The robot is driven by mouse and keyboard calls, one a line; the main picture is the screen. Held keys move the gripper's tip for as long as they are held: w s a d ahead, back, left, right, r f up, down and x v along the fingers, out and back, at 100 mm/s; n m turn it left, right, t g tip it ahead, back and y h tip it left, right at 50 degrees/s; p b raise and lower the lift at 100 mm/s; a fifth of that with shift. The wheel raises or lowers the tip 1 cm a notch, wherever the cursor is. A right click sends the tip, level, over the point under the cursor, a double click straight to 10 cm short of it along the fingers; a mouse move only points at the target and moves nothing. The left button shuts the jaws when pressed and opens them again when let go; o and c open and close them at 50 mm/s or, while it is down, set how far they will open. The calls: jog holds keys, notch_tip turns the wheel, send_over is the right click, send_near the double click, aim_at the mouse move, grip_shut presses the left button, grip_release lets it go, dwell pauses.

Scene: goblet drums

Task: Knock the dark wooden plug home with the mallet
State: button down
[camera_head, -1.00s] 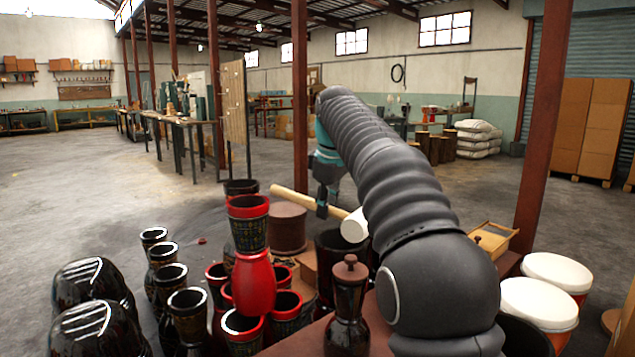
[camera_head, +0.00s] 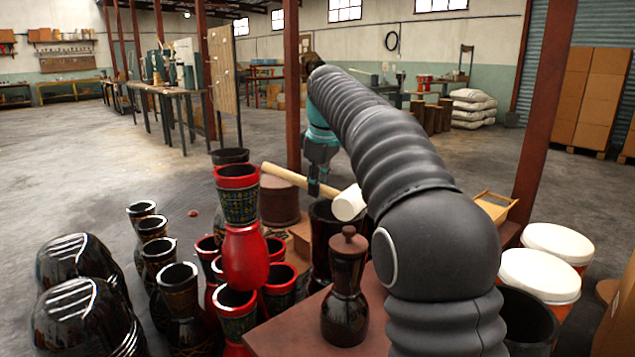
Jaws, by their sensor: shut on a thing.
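My gripper (camera_head: 315,186) is shut on the wooden handle of the mallet (camera_head: 290,178), above the bench. The mallet's white head (camera_head: 348,203) points right, beside my arm and above a dark open drum. The dark wooden plug (camera_head: 348,240) shows as a knobbed disc on top of a dark goblet-shaped drum (camera_head: 344,305) at the bench's front. The mallet head is apart from the plug, above and behind it in the picture. My arm hides part of the bench to the right.
Red and black goblet drums (camera_head: 240,250) crowd the left of the bench (camera_head: 290,338), one stacked tall. Glossy black drums (camera_head: 75,265) stand further left. A dark round block (camera_head: 280,200) is behind. White-topped buckets (camera_head: 540,275) and a wooden tray (camera_head: 494,207) are at right.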

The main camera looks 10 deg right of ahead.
dwell(0.5)
notch_tip(320, 180, down, 5)
jog(key=b, duration=0.3)
notch_tip(320, 180, up, 5)
jog(key=p, duration=0.5)
jog(key=shift+f, duration=0.15)
notch_tip(320, 180, down, 6)
jog(key=b, duration=0.4)
notch_tip(320, 180, up, 5)
jog(key=p, duration=0.4)
jog(key=shift+p, duration=0.35)
jog(key=shift+f, duration=0.1)
